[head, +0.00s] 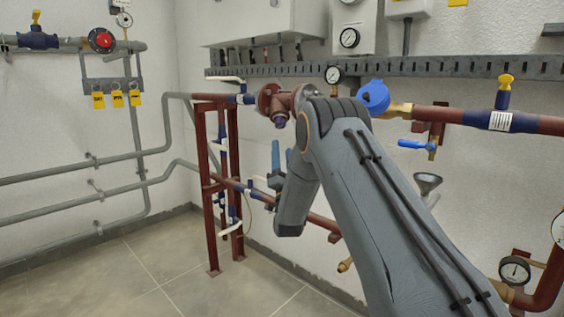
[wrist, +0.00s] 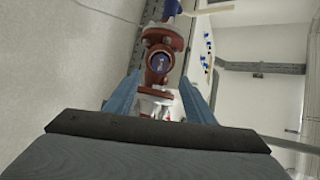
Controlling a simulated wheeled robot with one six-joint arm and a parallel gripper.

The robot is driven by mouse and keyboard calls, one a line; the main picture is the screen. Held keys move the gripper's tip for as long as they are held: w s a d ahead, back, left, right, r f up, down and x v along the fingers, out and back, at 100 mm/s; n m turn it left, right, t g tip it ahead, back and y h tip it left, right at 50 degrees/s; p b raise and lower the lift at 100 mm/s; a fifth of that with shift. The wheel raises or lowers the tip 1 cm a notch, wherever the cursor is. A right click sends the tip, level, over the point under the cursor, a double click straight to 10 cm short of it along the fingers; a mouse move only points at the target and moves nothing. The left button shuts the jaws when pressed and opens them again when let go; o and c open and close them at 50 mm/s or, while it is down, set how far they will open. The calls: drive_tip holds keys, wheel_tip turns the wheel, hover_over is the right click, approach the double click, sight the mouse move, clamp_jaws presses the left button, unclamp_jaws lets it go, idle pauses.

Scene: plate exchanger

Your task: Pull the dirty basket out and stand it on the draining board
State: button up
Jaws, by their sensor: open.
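A red-brown flanged pipe body (head: 278,100) sits on the wall pipe in the head view, with a dark blue round end (head: 281,120) pointing down and forward. In the wrist view the same body (wrist: 157,42) lies ahead, and its blue-rimmed round end (wrist: 160,63) has something greyish in it. I cannot tell whether that is the dirty basket. My gripper (head: 282,150) is just below this body in the head view. Its two blue-grey fingers stand apart with nothing held between them in the wrist view (wrist: 160,82). I cannot make out a draining board.
A blue round cap (head: 373,96) and a blue lever valve (head: 415,144) are on the pipe to the right. A grey funnel (head: 428,182) hangs below. A red-brown frame (head: 206,180) stands left of my gripper. The floor at left (head: 150,265) is clear.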

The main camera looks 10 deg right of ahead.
sight(281, 126)
drive_tip(key=shift+b+x, duration=1.35)
drive_tip(key=shift+x, duration=4.1)
drive_tip(key=shift+s, duration=0.1)
drive_tip(key=c, duration=1)
drive_tip(key=shift+s, duration=0.1)
drive_tip(key=shift+p+v, duration=0.5)
drive_tip(key=shift+v, duration=1.95)
drive_tip(key=shift+s+f, duration=0.1)
drive_tip(key=shift+v, duration=1.15)
